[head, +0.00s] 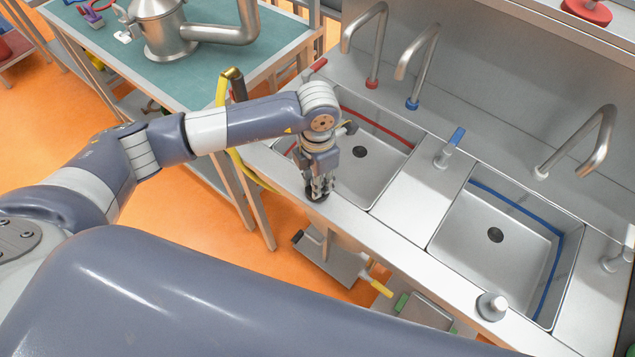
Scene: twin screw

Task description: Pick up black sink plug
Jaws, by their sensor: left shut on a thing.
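The black sink plug (316,196) is between the fingertips of my left gripper (318,187), at the front rim of the left sink (375,180). The gripper points down and is shut on the plug. The fingers hide part of the plug, and I cannot tell whether it touches the rim. My right gripper is not in view.
The left sink has a red stripe, the right sink (520,265) a blue one. A grey plug-like object (491,306) stands on the right sink's front rim. Faucets (372,50) rise behind. A teal-topped table (215,75) with a metal vessel (160,25) stands at left.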

